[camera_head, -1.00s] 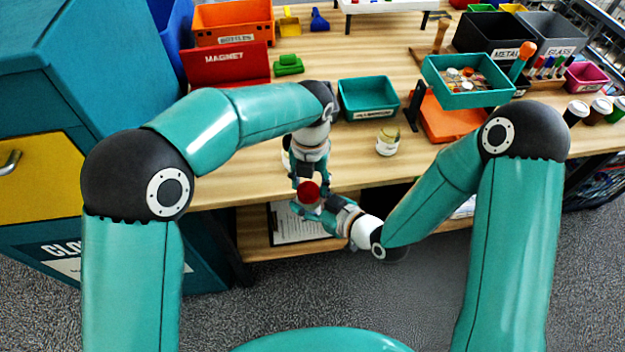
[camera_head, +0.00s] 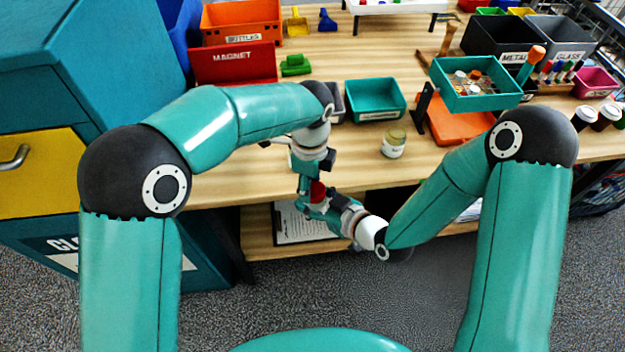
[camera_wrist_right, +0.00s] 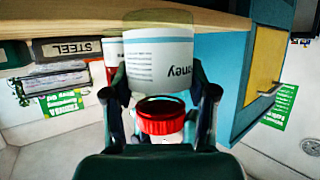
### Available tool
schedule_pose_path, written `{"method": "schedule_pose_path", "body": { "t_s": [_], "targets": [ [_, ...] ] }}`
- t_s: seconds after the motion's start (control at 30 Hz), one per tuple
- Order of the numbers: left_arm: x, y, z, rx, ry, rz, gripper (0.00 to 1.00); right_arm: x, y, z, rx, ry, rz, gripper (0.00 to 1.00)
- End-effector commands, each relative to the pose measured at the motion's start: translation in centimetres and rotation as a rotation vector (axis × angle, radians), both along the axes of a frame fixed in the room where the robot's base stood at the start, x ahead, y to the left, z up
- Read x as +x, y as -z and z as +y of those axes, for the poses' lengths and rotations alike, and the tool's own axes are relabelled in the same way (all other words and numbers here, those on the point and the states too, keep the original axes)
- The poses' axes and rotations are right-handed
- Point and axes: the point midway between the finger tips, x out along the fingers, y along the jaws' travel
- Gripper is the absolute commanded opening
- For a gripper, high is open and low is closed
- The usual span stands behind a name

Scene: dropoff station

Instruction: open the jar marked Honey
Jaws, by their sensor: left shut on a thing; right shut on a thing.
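The jar's red lid (camera_head: 318,190) shows below my left gripper (camera_head: 315,185), which comes down from above and is shut on it. My right gripper (camera_head: 313,206) comes in from the lower right, close under the left one, and is shut on the Honey jar. In the right wrist view the jar (camera_wrist_right: 160,62) has amber contents and a white label ending in "ney". The ribbed red lid (camera_wrist_right: 162,116) shows below the label there, between two dark fingers. The grippers hide most of the jar in the head view.
Another jar (camera_head: 393,142) with a pale label stands on the wooden table (camera_head: 230,180). A teal bin (camera_head: 376,98), a red Magnet bin (camera_head: 233,64) and an orange Bottles bin (camera_head: 242,22) stand behind. A clipboard (camera_head: 298,226) lies on the lower shelf.

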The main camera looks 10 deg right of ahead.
Motion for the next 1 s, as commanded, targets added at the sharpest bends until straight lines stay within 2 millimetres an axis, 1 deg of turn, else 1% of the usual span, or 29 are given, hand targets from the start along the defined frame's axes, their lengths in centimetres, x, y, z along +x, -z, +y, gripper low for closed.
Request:
{"method": "schedule_pose_path", "body": {
  "t_s": [0.03, 0.53, 1.0],
  "targets": [
    [0.1, 0.1, -0.4, -0.013, -0.108, -0.008, 0.07, -0.3, -0.4, 0.7, 0.003, -0.025, -0.014, 0.00],
    [-0.7, 0.0, 0.3, -0.002, -1.242, -0.021, 0.07, -0.5, -0.3, 0.7, 0.002, -0.027, -0.010, 0.00],
    [-1.4, 0.0, -0.3, 0.007, -2.302, -0.025, 0.07, -0.5, -0.3, 0.5, 0.002, -0.022, -0.006, 0.00]
  ]
}}
